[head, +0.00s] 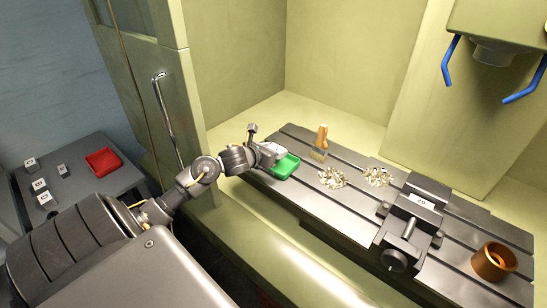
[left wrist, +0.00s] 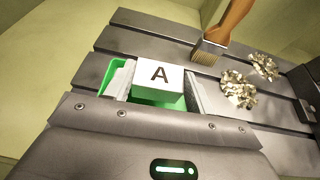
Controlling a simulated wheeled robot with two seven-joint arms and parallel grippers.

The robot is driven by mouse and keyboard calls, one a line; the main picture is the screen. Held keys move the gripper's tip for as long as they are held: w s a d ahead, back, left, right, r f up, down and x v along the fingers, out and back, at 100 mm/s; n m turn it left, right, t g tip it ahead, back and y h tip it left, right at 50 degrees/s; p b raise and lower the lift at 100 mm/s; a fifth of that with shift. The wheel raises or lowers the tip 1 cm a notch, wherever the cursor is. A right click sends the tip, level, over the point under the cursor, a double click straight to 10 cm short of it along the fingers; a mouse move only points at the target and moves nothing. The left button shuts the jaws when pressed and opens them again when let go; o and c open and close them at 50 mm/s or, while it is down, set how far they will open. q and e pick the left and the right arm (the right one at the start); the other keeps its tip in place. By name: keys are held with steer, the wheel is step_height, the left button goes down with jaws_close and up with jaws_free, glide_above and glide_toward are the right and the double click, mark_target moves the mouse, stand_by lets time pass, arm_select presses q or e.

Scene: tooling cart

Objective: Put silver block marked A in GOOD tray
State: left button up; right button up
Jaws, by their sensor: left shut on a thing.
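The block marked A (left wrist: 160,76) sits between the two fingers of my left gripper (left wrist: 157,88), its pale lettered face toward the wrist camera. In the head view, my left gripper (head: 269,150) is shut on it over the near left part of the machine table. A green tray (head: 287,168) lies directly beneath and beside the gripper there. The green tray (left wrist: 104,74) also shows around the block in the left wrist view, partly hidden by block and fingers. I cannot tell whether the block touches the tray floor. No GOOD label is readable. My right gripper is not in view.
A brush (head: 321,140) and two piles of metal chips (head: 332,178) are on the slotted table (head: 300,140). A vise (head: 410,215) and a copper-coloured ring (head: 493,262) stand farther right. A side cart (head: 118,180) at left holds a red tray (head: 103,161) and several lettered blocks.

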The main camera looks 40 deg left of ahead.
arm_select(q)
steer(key=shift+w+a+f+p, duration=0.1)
steer(key=shift+f+p, duration=0.3)
steer(key=shift+f, duration=0.35)
steer(key=shift+w+a+f+p, duration=0.1)
steer(key=shift+f+p, duration=0.3)
steer(key=shift+f, duration=0.6)
steer(key=shift+f, duration=0.2)
steer(key=o, duration=1.1)
steer(key=shift+s, duration=0.1)
